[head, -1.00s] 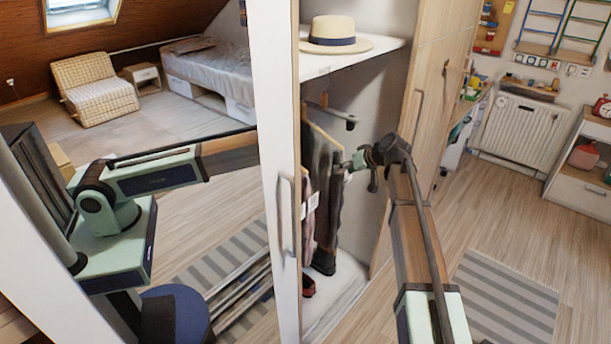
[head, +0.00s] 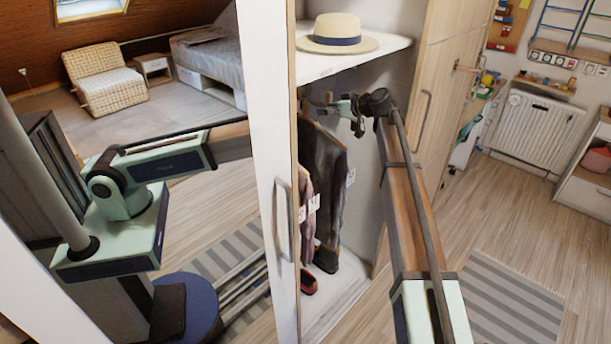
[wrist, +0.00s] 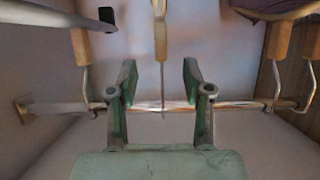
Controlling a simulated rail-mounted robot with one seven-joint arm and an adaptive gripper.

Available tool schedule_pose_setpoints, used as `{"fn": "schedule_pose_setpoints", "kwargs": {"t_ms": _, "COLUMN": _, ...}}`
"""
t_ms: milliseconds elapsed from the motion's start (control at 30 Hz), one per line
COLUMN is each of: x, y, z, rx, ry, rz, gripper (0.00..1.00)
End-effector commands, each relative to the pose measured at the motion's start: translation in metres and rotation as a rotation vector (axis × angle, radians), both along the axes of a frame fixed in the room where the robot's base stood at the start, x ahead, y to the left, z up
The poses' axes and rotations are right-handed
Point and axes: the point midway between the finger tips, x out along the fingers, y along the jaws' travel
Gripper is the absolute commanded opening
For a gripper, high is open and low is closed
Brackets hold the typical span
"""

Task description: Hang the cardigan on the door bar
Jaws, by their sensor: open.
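A dark grey garment (head: 326,165), possibly the cardigan, hangs in the open wardrobe with other clothes. My gripper (head: 335,105) is inside the wardrobe, up by the hanging rail and above this garment. In the wrist view my gripper (wrist: 162,85) is open, its two fingers on either side of a thin metal hanger hook (wrist: 163,75). The hook's wooden hanger (wrist: 160,35) is beyond the fingertips, and the hook meets the metal rail (wrist: 238,105). The fingers appear not to touch the hook. I cannot pick out the door bar with certainty; a pale handle (head: 283,220) is on the white door.
More wooden hangers (wrist: 82,48) hang at both sides of the rail. A straw hat (head: 337,35) lies on the shelf (head: 390,50) above my gripper. The white door edge (head: 268,150) stands left of the opening. Red shoes (head: 308,282) are on the wardrobe floor.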

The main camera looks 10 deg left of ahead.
Motion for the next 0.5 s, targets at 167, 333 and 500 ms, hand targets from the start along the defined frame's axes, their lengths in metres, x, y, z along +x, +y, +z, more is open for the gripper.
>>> {"fn": "schedule_pose_setpoints", "kwargs": {"t_ms": 167, "x": 0.017, "y": 0.026, "z": -0.010, "rx": -0.001, "ry": 0.001, "rz": 0.001, "gripper": 0.50}}
{"fn": "schedule_pose_setpoints", "kwargs": {"t_ms": 333, "x": 0.024, "y": 0.036, "z": -0.018, "rx": -0.001, "ry": 0.001, "rz": 0.000, "gripper": 0.50}}
{"fn": "schedule_pose_setpoints", "kwargs": {"t_ms": 500, "x": 0.026, "y": 0.041, "z": -0.019, "rx": 0.000, "ry": 0.001, "rz": 0.000, "gripper": 0.50}}
